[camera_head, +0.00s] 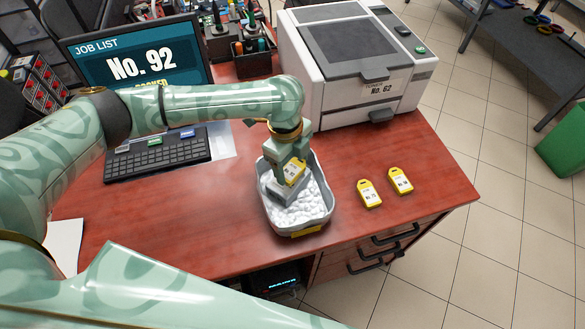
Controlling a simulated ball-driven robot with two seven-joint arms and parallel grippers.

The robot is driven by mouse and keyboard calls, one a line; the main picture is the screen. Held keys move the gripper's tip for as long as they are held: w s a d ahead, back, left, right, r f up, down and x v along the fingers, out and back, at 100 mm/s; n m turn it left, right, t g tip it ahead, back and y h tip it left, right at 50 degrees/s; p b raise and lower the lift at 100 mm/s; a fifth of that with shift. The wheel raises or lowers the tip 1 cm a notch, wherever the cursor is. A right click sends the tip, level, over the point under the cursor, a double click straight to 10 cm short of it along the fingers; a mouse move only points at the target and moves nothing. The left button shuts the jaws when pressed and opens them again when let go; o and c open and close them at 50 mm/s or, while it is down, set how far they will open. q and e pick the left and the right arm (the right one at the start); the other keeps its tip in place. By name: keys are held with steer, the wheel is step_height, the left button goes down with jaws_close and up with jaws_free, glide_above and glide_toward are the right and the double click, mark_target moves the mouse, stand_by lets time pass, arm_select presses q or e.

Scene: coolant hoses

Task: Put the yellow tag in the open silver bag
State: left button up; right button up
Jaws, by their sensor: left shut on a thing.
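My left gripper (287,184) points down over a grey bin of white pellets (300,212). It is shut on a yellow tag (294,171), which shows at the jaws with a white label. A grey silvery shape (275,188) lies just under the gripper, inside the bin. The gripper partly hides it, and I cannot tell for sure whether it is the open silver bag or whether the tag touches it. Two more yellow tags, one (369,193) and another (400,181), lie flat on the desk right of the bin. My right gripper is not in view.
A white printer-like machine (353,65) labelled No. 62 stands behind the bin on the red desk (200,215). A monitor (135,58) reading No. 92 and a keyboard (157,156) are at left. The desk's right front is free around the two tags.

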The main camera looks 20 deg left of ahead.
arm_select(q)
step_height(320, 180, down, 2)
steer(key=shift+f+b, duration=0.1)
steer(key=shift+b, duration=0.2)
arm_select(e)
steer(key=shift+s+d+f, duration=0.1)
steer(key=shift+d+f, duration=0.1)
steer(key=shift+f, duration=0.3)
arm_select(q)
steer(key=o, duration=1)
steer(key=shift+o, duration=0.2)
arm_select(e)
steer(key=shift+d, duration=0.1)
arm_select(q)
step_height(320, 180, up, 12)
steer(key=a+p, duration=0.1)
steer(key=p, duration=0.4)
steer(key=shift+w+a, duration=0.15)
steer(key=shift+w, duration=0.1)
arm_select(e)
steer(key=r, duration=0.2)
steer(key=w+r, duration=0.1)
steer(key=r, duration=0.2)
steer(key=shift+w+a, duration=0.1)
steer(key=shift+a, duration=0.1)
